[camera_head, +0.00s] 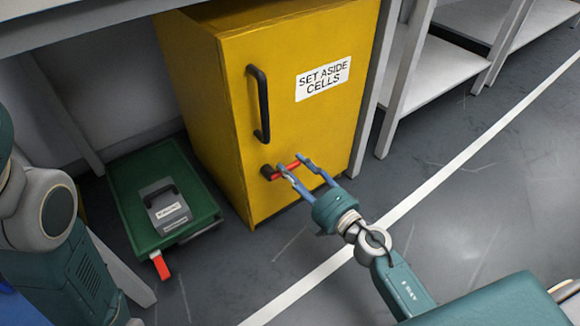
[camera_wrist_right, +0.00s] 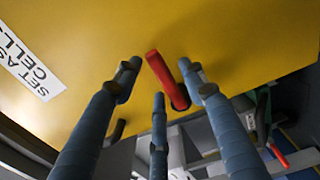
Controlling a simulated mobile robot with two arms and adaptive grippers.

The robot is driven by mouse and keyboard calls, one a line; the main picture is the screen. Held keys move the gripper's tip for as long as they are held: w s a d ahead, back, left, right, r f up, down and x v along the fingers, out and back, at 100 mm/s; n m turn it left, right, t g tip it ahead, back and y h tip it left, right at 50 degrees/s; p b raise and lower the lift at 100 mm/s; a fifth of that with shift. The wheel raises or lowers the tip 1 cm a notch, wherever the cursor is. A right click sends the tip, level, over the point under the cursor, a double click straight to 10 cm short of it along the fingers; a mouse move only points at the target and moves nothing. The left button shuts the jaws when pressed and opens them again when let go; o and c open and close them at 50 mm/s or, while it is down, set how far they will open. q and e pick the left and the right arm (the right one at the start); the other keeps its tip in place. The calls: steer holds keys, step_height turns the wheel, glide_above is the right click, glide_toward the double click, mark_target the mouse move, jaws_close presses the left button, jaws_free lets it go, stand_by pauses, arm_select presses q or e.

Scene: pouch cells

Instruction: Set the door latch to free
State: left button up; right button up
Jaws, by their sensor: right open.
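The yellow cabinet (camera_head: 225,110) has a door with a black bar handle (camera_head: 259,104) and a "SET ASIDE CELLS" label. Below the handle is the door latch, a red lever (camera_head: 287,168) on a black pivot (camera_head: 268,172), lying roughly sideways and pointing right. My right gripper (camera_head: 293,162) is open at the latch, its blue fingertips beside the lever. In the right wrist view the red lever (camera_wrist_right: 158,70) shows between the spread fingers (camera_wrist_right: 160,72); whether they touch it I cannot tell. My left arm shows at the left edge; its gripper is out of view.
A green flat cart (camera_head: 140,205) with a red tab (camera_head: 161,267) stands left of the cabinet, bearing a grey labelled case (camera_head: 166,208). A grey bench top (camera_head: 80,22) overhangs at upper left. Grey shelves (camera_head: 425,70) stand at right. The floor in front of the shelves is clear.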

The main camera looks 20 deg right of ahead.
steer(key=shift+x, duration=1.05)
jaws_close()
